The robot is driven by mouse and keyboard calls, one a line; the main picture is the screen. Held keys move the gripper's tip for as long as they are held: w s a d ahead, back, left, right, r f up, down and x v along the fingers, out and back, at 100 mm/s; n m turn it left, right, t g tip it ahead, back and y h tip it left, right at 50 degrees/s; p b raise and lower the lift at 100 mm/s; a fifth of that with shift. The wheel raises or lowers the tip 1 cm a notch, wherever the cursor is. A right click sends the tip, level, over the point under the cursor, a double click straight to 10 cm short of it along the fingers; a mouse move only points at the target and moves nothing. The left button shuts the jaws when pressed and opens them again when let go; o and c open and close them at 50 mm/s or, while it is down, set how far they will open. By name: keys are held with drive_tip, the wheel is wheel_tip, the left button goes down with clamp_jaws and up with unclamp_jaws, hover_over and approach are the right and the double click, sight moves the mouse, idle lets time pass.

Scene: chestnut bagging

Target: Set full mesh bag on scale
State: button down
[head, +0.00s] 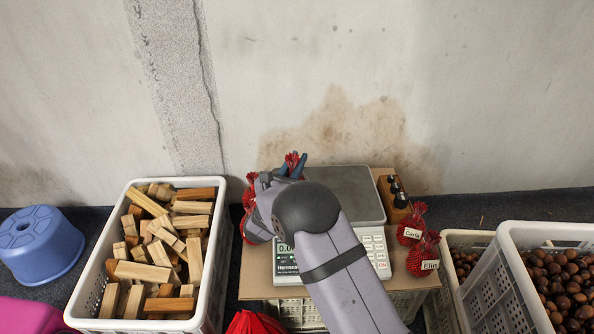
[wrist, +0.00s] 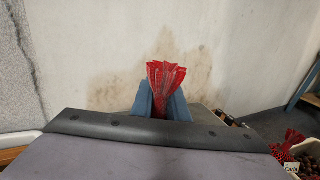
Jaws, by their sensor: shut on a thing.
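My gripper (head: 293,163) is shut on the gathered red neck of a mesh bag (wrist: 165,74), which sticks up between the blue fingertips. The bag's body is hidden behind my gripper and arm in both views. The scale (head: 357,192) has a grey pan, a keypad and a display, and stands on a cardboard-topped crate. My arm covers the left part of the pan and some of the front panel. My gripper is at the pan's far left edge in the head view. I cannot tell whether the bag touches the pan.
Red bags labelled Carla (head: 411,231) and Elin (head: 424,259) stand right of the scale. More red mesh (head: 249,194) shows left of my gripper. A wood-filled crate (head: 74,306) is at left, a chestnut crate (head: 515,280) at right. A wooden block with dark-topped items (head: 393,205) adjoins the pan.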

drive_tip(key=shift+f+b, duration=0.4)
drive_tip(key=shift+f, duration=1.15)
drive_tip(key=shift+f, duration=0.1)
drive_tip(key=c, duration=1.7)
unclamp_jaws()
drive_tip(key=shift+s+a, duration=0.15)
drive_tip(key=shift+s, duration=0.05)
drive_tip(key=p+v, duration=0.3)
drive_tip(key=v, duration=0.8)
drive_tip(key=shift+s, duration=0.3)
